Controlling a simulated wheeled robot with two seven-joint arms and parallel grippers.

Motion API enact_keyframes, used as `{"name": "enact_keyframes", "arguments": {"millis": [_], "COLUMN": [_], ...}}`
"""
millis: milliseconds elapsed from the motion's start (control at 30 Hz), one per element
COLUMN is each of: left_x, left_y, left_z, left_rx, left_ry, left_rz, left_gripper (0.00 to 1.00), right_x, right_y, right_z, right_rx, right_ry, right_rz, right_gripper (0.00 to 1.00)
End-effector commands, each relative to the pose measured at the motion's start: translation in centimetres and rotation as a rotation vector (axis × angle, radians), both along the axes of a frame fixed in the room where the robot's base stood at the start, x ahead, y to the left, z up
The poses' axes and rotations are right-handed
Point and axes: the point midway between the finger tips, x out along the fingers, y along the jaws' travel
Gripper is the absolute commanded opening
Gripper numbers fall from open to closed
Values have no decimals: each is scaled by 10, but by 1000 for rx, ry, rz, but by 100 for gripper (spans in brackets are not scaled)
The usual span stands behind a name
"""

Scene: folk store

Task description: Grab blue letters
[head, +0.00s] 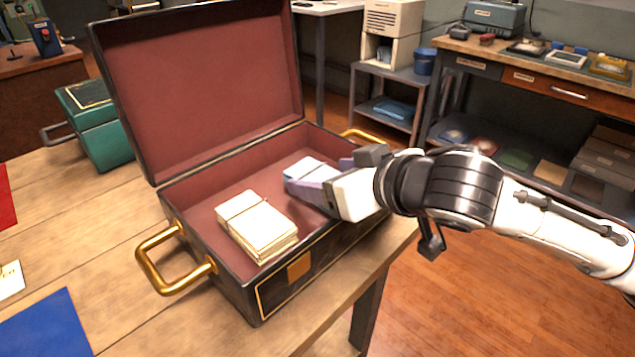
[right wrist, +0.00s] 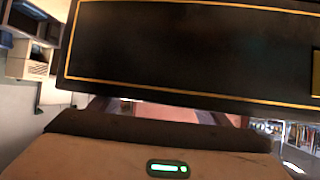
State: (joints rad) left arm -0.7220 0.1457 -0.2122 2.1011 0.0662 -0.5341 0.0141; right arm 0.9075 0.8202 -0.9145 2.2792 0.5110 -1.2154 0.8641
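An open dark suitcase (head: 165,205) with red lining and gold handles stands on the wooden table. A pale blue bundle of letters (head: 303,165) lies inside it toward the back right. My right gripper (head: 318,180) reaches over the case's right side, with its fingers at this bundle and partly covering it. In the right wrist view the fingers (right wrist: 155,110) are spread apart, with red lining showing between them. The letters are hidden there by the case's dark, gold-trimmed side (right wrist: 190,50). My left gripper is not in view.
A cream bundle of letters (head: 257,226) lies in the front left of the case. A blue sheet (head: 45,328) and a red one lie on the table (head: 115,260) at left. A green box (head: 95,125) stands behind the case, whose raised lid (head: 205,85) blocks the back.

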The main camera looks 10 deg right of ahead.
Motion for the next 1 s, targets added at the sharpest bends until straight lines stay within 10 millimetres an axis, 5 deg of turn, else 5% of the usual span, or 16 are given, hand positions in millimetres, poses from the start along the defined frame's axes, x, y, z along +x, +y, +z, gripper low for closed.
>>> {"name": "enact_keyframes", "arguments": {"millis": [233, 567, 1000], "left_x": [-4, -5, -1], "left_y": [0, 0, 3], "left_z": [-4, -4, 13], "left_rx": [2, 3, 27], "left_ry": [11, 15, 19], "left_rz": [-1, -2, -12], "left_gripper": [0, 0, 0], "right_x": [0, 0, 0], "right_y": [0, 0, 1], "right_z": [0, 5, 86], "right_rx": [0, 0, 2], "right_ry": [1, -1, -3], "right_rz": [0, 0, 1], "right_gripper": [28, 28, 28]}}
